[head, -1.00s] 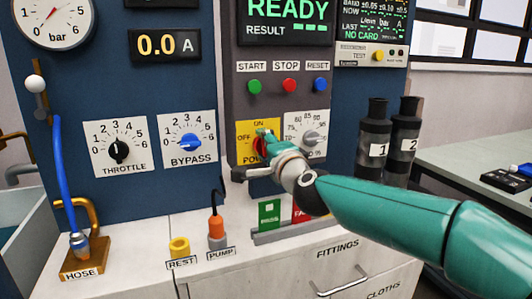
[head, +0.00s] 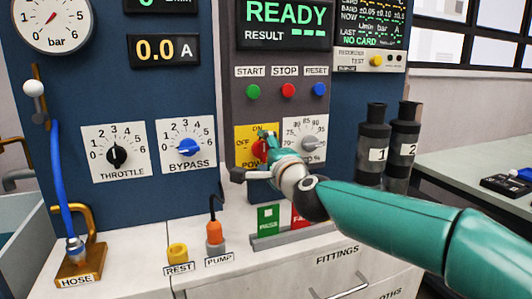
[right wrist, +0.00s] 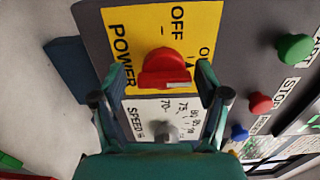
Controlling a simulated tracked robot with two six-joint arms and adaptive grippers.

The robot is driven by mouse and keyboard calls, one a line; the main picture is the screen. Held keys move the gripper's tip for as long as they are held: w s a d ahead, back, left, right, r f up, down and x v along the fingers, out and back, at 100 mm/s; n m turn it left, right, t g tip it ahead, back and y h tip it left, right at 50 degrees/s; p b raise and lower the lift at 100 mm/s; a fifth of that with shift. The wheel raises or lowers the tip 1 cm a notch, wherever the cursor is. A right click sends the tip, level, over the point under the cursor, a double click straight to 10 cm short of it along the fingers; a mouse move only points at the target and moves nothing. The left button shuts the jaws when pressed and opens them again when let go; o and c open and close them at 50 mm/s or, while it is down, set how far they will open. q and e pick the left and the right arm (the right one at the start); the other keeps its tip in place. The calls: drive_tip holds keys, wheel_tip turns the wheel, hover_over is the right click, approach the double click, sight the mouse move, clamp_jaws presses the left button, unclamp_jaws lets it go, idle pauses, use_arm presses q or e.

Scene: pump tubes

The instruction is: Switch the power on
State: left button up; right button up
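The red power knob (head: 259,149) sits on a yellow plate (head: 243,133) marked OFF, ON and POWER. In the right wrist view the knob (right wrist: 165,70) lies between the two fingers of my right gripper (right wrist: 163,82). A gap shows on each side, so the gripper is open around the knob. A pale mark shows at the right end of its bar, toward the ON lettering; I cannot tell its exact setting. In the head view my right gripper (head: 268,147) partly covers the knob and plate. My left gripper is not in view.
The speed dial (head: 312,142) is close right of the plate. Green, red and blue buttons (head: 288,90) sit above. Cards in a holder (head: 268,219) stand below my right gripper, and two dark cylinders (head: 373,145) stand to the right. The display reads READY (head: 285,14).

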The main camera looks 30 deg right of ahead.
drive_tip(key=shift+r, duration=0.1)
drive_tip(key=v, duration=1.2)
drive_tip(key=shift+s, duration=0.1)
idle(0.3)
